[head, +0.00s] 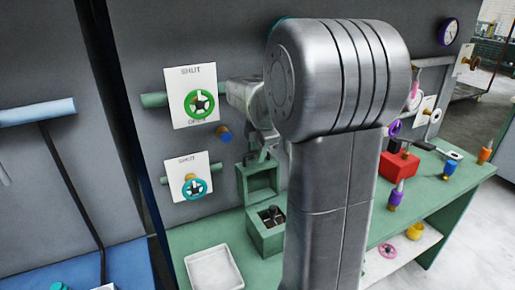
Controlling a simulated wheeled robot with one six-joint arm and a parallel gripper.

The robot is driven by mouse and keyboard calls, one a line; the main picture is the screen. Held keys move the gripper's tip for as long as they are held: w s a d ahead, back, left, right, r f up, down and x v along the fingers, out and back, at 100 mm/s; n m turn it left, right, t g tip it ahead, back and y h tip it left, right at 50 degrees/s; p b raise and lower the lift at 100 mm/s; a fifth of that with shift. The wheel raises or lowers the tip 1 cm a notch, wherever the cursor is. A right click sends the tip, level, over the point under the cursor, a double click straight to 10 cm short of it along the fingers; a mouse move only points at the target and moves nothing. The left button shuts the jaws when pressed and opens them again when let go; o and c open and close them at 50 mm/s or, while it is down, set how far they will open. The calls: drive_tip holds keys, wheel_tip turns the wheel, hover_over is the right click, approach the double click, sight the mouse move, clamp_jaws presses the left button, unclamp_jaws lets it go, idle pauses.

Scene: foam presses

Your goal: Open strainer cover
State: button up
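A green box (267,238), which I take to be the strainer, stands on the green bench with its top open and a dark part showing inside. A green square frame-like panel (258,181), apparently its cover, stands upright at the back of the box. My gripper (262,157) is at the top edge of this panel, pointing down. It is small and partly hidden by my own arm, so I cannot tell whether it touches the panel or how far its fingers are apart. My arm also hides the area right of the box.
A green handwheel (199,103) and a teal handwheel (194,187) sit on white plates on the grey wall. A white tray (214,271) lies left of the box. To the right are a red box (398,166) and several colored-handled tools on the green bench (437,186).

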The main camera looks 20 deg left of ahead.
drive_tip(key=shift+r, duration=0.15)
drive_tip(key=shift+r, duration=0.5)
drive_tip(key=v, duration=1.2)
drive_tip(key=shift+s+d+r+b, duration=0.2)
drive_tip(key=shift+r+b, duration=0.1)
drive_tip(key=shift+b, duration=0.1)
drive_tip(key=x, duration=0.9)
drive_tip(key=p+x, duration=0.1)
drive_tip(key=x, duration=0.4)
drive_tip(key=shift+w+a, duration=0.3)
drive_tip(key=shift+a, duration=0.05)
drive_tip(key=shift+w+a+f, duration=0.1)
drive_tip(key=shift+w+a, duration=0.4)
drive_tip(key=shift+a, duration=0.05)
